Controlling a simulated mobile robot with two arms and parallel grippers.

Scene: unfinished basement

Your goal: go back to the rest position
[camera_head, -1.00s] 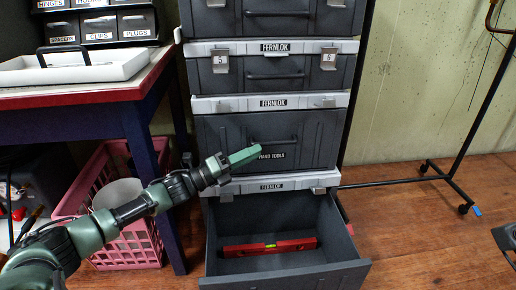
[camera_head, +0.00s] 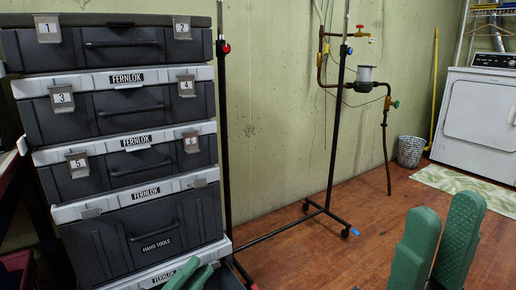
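My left gripper (camera_head: 197,272) is at the bottom edge of the head view, in front of the lowest visible part of the drawer stack. Its two green fingers show a narrow gap with nothing seen between them; its arm is out of view. My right gripper (camera_head: 437,250) stands at the bottom right, fingers pointing up, with a gap and nothing between them.
The stack of dark drawers (camera_head: 150,217) stands close at left; its bottom drawer is mostly cut off. A thin wheeled stand (camera_head: 333,150) is behind it. A waste basket (camera_head: 410,151), a white dryer (camera_head: 480,115) and a rug (camera_head: 465,187) are at the far right. The wooden floor (camera_head: 310,255) is clear mid-view.

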